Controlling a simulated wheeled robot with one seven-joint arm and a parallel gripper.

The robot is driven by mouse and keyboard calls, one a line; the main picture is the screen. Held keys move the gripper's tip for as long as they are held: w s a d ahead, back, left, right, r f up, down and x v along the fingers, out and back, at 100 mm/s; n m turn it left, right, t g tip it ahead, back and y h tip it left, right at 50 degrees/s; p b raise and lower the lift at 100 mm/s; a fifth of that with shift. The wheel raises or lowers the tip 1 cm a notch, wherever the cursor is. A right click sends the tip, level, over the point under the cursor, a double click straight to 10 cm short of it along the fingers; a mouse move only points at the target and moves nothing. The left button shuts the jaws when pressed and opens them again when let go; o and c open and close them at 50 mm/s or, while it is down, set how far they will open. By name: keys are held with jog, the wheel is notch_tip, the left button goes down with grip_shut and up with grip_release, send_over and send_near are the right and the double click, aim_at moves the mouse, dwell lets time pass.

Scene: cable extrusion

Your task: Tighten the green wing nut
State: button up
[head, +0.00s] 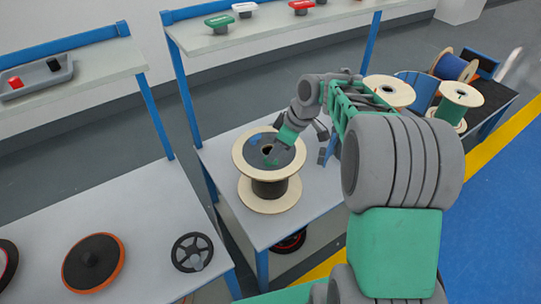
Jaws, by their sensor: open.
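A wooden cable spool (270,195) wound with black cable stands upright on the middle workbench. Its dark top face (258,145) has a hole near the centre and small green and blue marks that I cannot make out. My gripper (302,133) is open, just above the right rim of the spool. My arm comes in from the right and hides part of the bench. A green wing-shaped piece (217,22) lies on the upper shelf, apart from my gripper. I cannot tell whether a green wing nut is also on the spool.
A white piece (243,10) and a red piece (301,7) share the shelf (265,31). A grey tray (38,79) is at upper left. A black handwheel (192,252) and an orange-rimmed disc (93,263) lie on the left bench. Several spools stand at right.

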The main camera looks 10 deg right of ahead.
jog(key=x, duration=0.4)
jog(key=shift+a+f, duration=0.1)
jog(key=shift+f, duration=0.15)
jog(key=shift+c, duration=0.4)
grip_shut()
